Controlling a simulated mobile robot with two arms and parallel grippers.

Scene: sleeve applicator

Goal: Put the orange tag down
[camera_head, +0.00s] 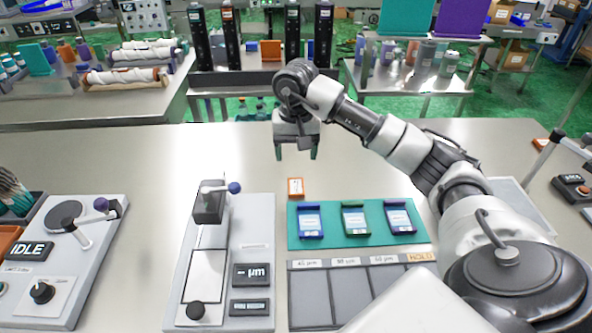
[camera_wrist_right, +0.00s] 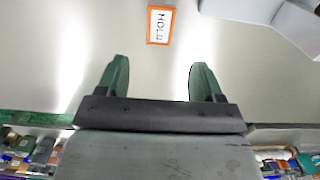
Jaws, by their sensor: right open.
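The orange tag (camera_head: 295,187) has an orange border and a white face and lies on the steel table, just behind the back left corner of the teal mat (camera_head: 300,240). In the right wrist view the tag (camera_wrist_right: 160,25) reads HOLD and lies beyond the fingertips, apart from them. My right gripper (camera_head: 296,153) is open and empty, pointing down behind the tag in the head view. Its two green fingers (camera_wrist_right: 158,78) are spread with only bare table between them. My left gripper is not in view.
Three cartridges (camera_head: 355,218) lie on the teal mat. A grey divided tray (camera_head: 346,292) with an orange HOLD label (camera_head: 422,257) is in front. A gauge stand (camera_head: 262,215) and an IDLE device (camera_head: 75,230) stand left.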

